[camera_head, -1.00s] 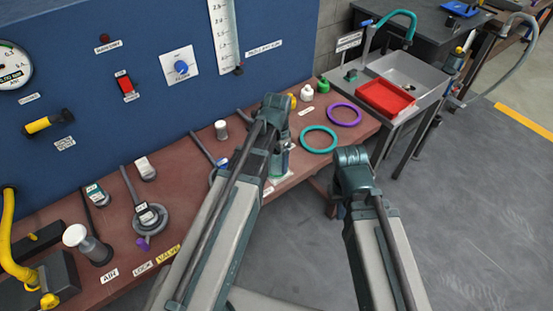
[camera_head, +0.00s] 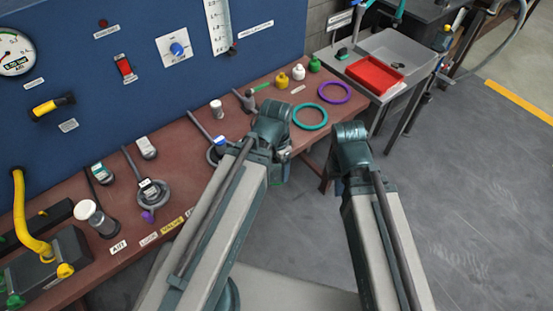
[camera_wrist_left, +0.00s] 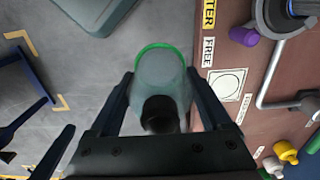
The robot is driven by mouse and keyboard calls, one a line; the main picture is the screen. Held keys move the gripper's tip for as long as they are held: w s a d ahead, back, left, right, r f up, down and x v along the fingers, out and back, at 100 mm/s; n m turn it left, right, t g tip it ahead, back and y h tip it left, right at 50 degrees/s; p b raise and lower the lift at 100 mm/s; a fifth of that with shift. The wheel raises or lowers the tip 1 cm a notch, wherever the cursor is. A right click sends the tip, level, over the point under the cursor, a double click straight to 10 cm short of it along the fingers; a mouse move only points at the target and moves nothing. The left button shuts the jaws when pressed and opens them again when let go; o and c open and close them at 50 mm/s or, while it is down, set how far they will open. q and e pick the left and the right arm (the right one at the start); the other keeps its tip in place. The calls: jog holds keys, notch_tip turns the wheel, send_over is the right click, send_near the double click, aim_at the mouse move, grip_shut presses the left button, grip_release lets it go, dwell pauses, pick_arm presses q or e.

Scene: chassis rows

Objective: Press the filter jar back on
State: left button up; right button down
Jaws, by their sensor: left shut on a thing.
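The filter jar, a clear cup with a green rim (camera_wrist_left: 160,62), is between the fingers of my left gripper (camera_wrist_left: 158,100) in the left wrist view. A dark round part shows at its near end. The gripper is shut on it, and floor and bench edge lie behind it. In the head view my left gripper (camera_head: 280,168) is at the bench's front edge, and its wrist mostly hides the jar. My right gripper (camera_head: 343,180) is off the bench, over the floor; its fingers are hidden behind its wrist. I cannot pick out the jar's mount for certain.
The brown bench (camera_head: 185,160) carries a grey ring fitting (camera_head: 155,195), a teal ring (camera_head: 310,116), a purple ring (camera_head: 334,93) and several small bottles. A blue panel (camera_head: 130,90) stands behind. A sink (camera_head: 410,50) with a red tray (camera_head: 375,75) is at the right. Open floor lies in front.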

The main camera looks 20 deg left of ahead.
pick_arm(q)
jog(key=shift+s+d, duration=0.15)
jog(key=shift+s, duration=0.1)
jog(key=shift+r, duration=0.15)
jog(key=shift+r+p, duration=2.4)
jog(key=shift+p, duration=0.2)
jog(key=shift+w, duration=0.1)
